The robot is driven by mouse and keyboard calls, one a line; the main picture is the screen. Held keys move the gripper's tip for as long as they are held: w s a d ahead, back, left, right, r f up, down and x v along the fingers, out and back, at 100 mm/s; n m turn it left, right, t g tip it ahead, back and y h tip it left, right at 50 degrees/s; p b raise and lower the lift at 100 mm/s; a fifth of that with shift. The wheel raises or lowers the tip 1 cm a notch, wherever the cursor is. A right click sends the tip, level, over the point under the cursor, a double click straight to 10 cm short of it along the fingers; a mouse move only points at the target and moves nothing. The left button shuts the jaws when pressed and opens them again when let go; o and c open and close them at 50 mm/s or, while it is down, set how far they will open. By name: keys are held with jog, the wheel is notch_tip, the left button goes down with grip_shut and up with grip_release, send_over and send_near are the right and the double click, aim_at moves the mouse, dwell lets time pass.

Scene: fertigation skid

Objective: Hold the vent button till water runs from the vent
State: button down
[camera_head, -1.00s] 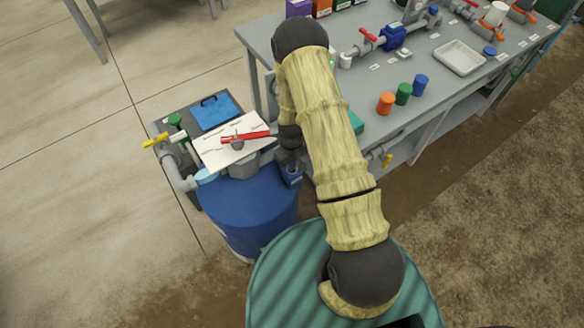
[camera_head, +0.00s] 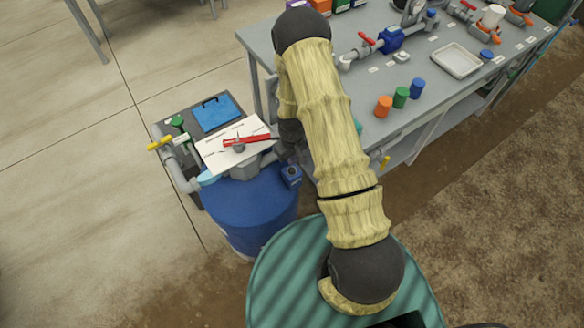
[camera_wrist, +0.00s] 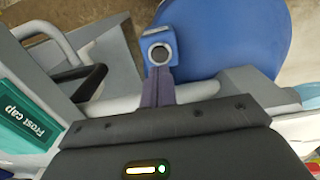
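In the wrist view a round dark button (camera_wrist: 160,54) with a silver ring sits on a small blue housing (camera_wrist: 183,17). I take it for the vent button. A small blue box on the drum in the head view (camera_head: 291,176) looks like the same housing. My gripper (camera_wrist: 160,70) shows as narrow dark fingers, side by side and shut, with nothing between them. Their tips point at the button's lower edge; I cannot tell whether they touch it. In the head view my gripper (camera_head: 288,154) is partly hidden behind my arm. I cannot make out the vent outlet or running water.
The blue drum (camera_head: 245,215) stands below, with grey pipe (camera_head: 180,178) and a yellow-handled valve (camera_head: 160,143) at its left. A grey bench (camera_head: 445,92) carries fittings and caps. A teal frost cap box (camera_wrist: 25,120) is close at left.

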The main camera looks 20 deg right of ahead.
jog(key=shift+r+p, duration=0.55)
jog(key=shift+r, duration=0.5)
notch_tip(320, 180, up, 16)
jog(key=s+m+t, duration=0.1)
jog(key=s, duration=0.1)
jog(key=s+r+m+t, duration=0.1)
jog(key=s+r+m, duration=0.1)
jog(key=s+r, duration=1)
notch_tip(320, 180, up, 2)
jog(key=shift+s+m+t, duration=0.25)
jog(key=shift+m+t, duration=0.05)
